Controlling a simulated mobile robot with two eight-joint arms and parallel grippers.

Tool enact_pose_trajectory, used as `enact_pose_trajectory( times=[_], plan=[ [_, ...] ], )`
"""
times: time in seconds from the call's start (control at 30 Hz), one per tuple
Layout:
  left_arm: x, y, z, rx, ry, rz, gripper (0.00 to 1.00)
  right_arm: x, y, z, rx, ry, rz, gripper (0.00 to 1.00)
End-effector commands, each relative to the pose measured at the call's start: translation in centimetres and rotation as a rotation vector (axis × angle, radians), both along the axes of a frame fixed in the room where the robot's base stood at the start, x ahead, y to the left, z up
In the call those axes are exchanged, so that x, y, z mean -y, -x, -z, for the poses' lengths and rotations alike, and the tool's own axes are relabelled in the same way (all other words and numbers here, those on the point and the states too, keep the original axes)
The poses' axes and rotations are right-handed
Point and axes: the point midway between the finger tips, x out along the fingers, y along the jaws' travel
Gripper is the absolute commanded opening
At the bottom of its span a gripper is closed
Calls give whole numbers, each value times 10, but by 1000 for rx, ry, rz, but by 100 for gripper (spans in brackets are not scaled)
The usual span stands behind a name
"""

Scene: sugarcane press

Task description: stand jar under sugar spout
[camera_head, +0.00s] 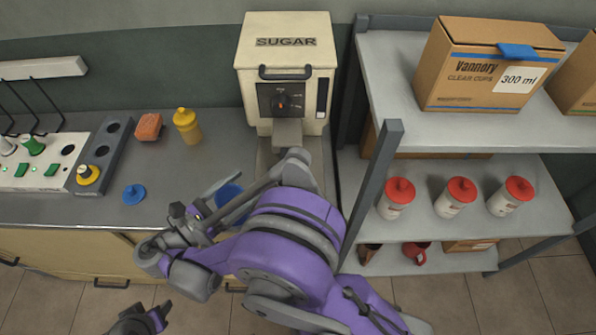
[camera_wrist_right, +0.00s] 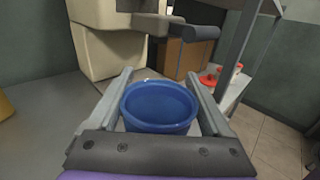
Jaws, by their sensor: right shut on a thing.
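My right gripper (camera_head: 222,196) is shut on a blue open-topped jar (camera_head: 232,208), left of and in front of the spout. In the right wrist view the jar (camera_wrist_right: 159,106) stands upright between the two fingers, apart from the dispenser (camera_wrist_right: 105,50). My left gripper (camera_head: 142,322) shows only partly at the bottom edge.
On the counter (camera_head: 225,150) are a yellow bottle (camera_head: 187,126), an orange-brown block (camera_head: 149,127), a blue lid (camera_head: 134,193) and a control panel (camera_head: 40,163). A metal shelf (camera_head: 425,170) on the right holds boxes and red-capped jars (camera_head: 455,198). Its post (camera_head: 372,175) stands close to the dispenser.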

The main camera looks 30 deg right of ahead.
Motion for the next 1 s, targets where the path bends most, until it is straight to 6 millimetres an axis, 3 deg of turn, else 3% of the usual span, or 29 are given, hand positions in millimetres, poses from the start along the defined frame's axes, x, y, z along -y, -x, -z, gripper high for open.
enact_pose_trajectory(
  times=[0.37,0.47,0.8,1.0],
  plan=[
    [0,6,84,-27,0,0,50,29,-6,10,-4,2,3,9],
    [0,6,74,-24,0,0,50,58,-12,2,-1,2,8,9],
    [0,6,73,-24,0,0,50,145,-33,1,0,2,8,9],
    [0,6,74,-24,0,0,50,171,-40,1,0,2,4,9]
  ],
)
